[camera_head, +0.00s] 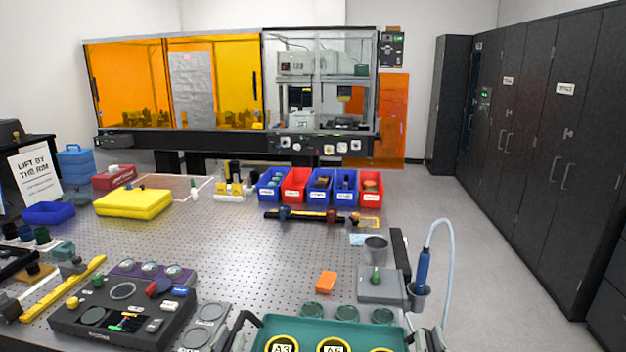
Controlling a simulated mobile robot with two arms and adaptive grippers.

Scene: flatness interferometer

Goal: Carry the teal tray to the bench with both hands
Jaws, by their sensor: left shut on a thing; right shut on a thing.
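The teal tray (312,326) is at the bottom of the head view, with its near part cut off by the frame edge. My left gripper (242,326) is shut on the tray's left side. My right gripper (428,338) is shut on its right side. The bench (240,240) is a perforated grey table top beyond the tray. I cannot tell whether the tray touches the bench.
An orange block (326,282), a grey block with a metal cup (376,248) and a blue tool in a holder (422,272) stand nearby. A dark control box (125,312) is at left. The bench middle is clear.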

